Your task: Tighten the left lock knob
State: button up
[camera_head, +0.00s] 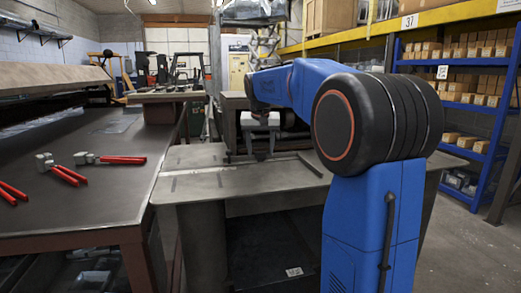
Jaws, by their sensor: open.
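My blue arm reaches over the grey metal work table (200,186) in the middle of the view. My gripper (262,153) is small and dark at its far end, low over the back part of the table. It is open, and I see nothing held between its fingers. The left lock knob cannot be made out; the area around the gripper is too small and dark to tell whether it touches a knob. My arm hides the right part of the table.
A dark bar (311,165) lies on the table's right side. At left, a dark bench (105,200) holds several red-handled tools (122,159). Blue shelving (470,100) with boxes stands at right. Some floor between them is clear.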

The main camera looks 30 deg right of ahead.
jog(key=v, duration=1.7)
jog(key=shift+r, duration=0.25)
jog(key=shift+c, duration=0.3)
jog(key=shift+a+f, duration=0.1)
jog(key=shift+f, duration=0.05)
jog(key=c, duration=1)
jog(key=shift+a+f+m, duration=0.25)
jog(key=shift+f+m, duration=0.05)
jog(key=shift+m, duration=0.4)
grip_shut()
jog(key=a+f+m+g+h, duration=0.1)
jog(key=a+f+m+h, duration=0.3)
jog(key=m, duration=1.1)
send_near(260, 158)
jog(key=shift+h, duration=0.3)
jog(key=f, duration=0.1)
jog(key=s+f, duration=0.1)
jog(key=f, duration=0.1)
jog(key=s+f, duration=0.1)
jog(key=shift+f, duration=0.2)
jog(key=shift+w+d+r, duration=0.15)
jog(key=shift+w+d, duration=0.5)
jog(key=shift+w, duration=0.4)
jog(key=shift+w+d, duration=0.35)
jog(key=shift+w, duration=0.25)
